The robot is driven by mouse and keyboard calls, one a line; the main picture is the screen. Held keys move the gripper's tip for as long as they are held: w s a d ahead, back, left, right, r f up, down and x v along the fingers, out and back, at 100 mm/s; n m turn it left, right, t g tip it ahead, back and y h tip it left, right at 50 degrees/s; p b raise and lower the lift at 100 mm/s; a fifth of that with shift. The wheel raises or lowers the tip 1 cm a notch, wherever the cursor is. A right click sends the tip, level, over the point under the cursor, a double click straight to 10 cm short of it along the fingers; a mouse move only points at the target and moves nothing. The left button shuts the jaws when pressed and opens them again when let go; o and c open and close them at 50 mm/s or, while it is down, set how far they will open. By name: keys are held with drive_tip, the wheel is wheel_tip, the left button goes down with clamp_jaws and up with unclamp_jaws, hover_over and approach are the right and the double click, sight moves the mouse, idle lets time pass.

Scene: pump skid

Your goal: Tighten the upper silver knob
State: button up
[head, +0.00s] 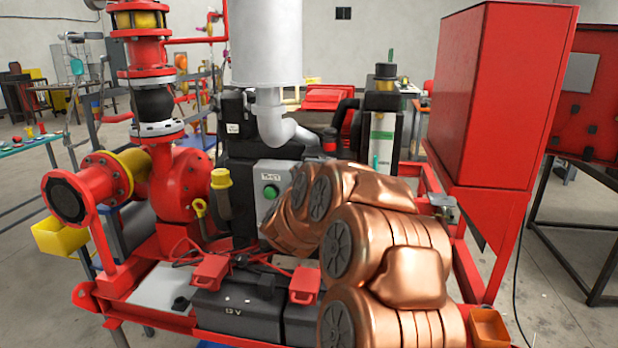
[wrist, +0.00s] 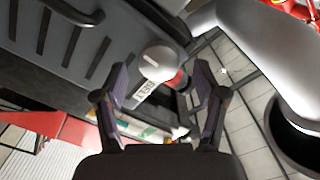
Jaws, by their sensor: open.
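A pale silver rounded knob (wrist: 157,62) shows in the wrist view at the edge of a dark slatted housing (wrist: 85,45). My gripper (wrist: 160,78) is open, with one dark finger on each side of the knob in the picture. The knob appears ahead of the fingertips, and no contact shows. A small white label with dark lettering (wrist: 145,90) and a red part (wrist: 178,80) sit just below the knob. I cannot tell whether this is the upper knob, as no second one is clear. In the head view my copper arm hides the gripper and the knob.
A grey box with a green button (head: 271,191) stands left of my arm. A large white pipe (head: 266,50) rises behind it. A black battery (head: 240,305) with red clamps lies in front. A tall red cabinet (head: 495,95) stands at right. In the wrist view a grey pipe (wrist: 255,45) passes close at right.

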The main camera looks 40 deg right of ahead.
drive_tip(key=v, duration=1)
idle(0.4)
